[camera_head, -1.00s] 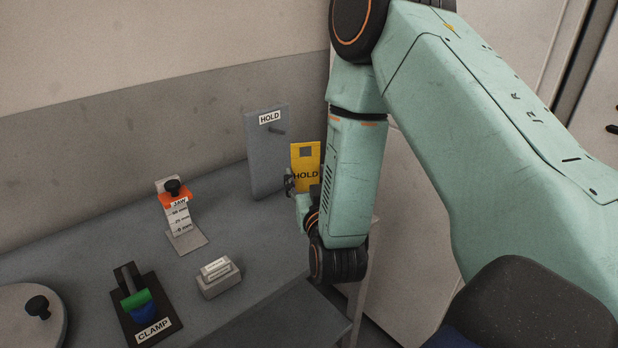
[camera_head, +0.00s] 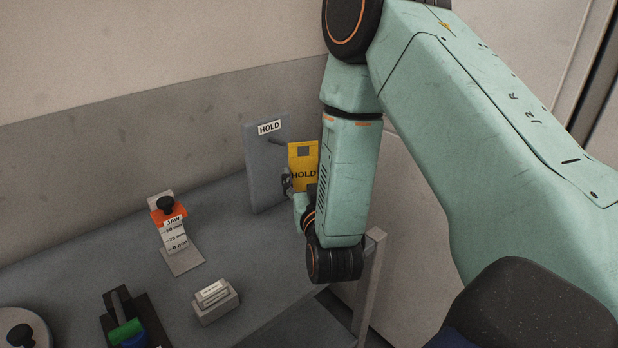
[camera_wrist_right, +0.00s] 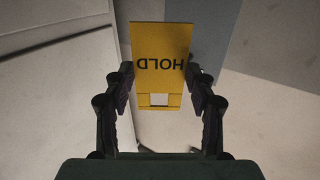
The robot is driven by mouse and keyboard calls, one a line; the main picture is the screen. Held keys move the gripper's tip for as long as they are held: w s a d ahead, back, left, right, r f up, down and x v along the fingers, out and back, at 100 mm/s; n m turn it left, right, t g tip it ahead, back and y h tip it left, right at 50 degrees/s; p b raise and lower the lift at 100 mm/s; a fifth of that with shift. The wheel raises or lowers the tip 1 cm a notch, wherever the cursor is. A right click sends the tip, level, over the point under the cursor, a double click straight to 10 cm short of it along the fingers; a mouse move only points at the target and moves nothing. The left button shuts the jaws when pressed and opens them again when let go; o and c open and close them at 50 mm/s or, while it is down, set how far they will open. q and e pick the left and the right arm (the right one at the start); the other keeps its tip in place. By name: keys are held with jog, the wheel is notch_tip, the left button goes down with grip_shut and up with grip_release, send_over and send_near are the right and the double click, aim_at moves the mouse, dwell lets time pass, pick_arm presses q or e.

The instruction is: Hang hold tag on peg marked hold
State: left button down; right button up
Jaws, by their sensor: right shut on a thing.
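The yellow hold tag (camera_head: 309,164) is upright, with a square hole near its top and HOLD printed below. My right gripper (camera_head: 292,182) is shut on it low at its left edge. In the right wrist view the tag (camera_wrist_right: 160,38) appears upside down, between the fingers of my right gripper (camera_wrist_right: 160,80). The grey board (camera_head: 262,180) with a white HOLD label stands at the back of the bench. Its short peg (camera_head: 277,141) sticks out below the label, its tip close to the tag's upper left edge in the picture; the depth gap is unclear. My left gripper is out of view.
On the bench (camera_head: 110,255) stand a jaw gauge (camera_head: 175,240) with an orange slider, a small light block (camera_head: 215,301), a dark clamp stand (camera_head: 152,325) with green and blue parts, and a round knobbed lid (camera_head: 25,325). The wall rises behind the bench.

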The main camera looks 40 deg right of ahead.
aim_at(292, 174)
jog(key=shift+w+a+f, duration=0.1)
jog(key=shift+w+a, duration=0.05)
jog(key=shift+w, duration=0.25)
jog(key=shift+w+a+f, duration=0.1)
jog(key=shift+w+a, duration=0.05)
jog(key=shift+w, duration=0.25)
jog(key=shift+w+f, duration=0.1)
jog(key=shift+w, duration=0.15)
jog(key=shift+w+d+b, duration=0.15)
jog(key=shift+d+b, duration=0.1)
jog(key=shift+b, duration=0.05)
jog(key=shift+w, duration=0.15)
jog(key=shift+w+a, duration=0.25)
jog(key=shift+w, duration=0.7)
jog(key=w+b, duration=0.1)
jog(key=w, duration=0.1)
jog(key=w+f+b, duration=0.1)
jog(key=w, duration=0.1)
jog(key=shift+w+a, duration=0.1)
jog(key=shift+w, duration=0.05)
jog(key=shift+w+f, duration=0.2)
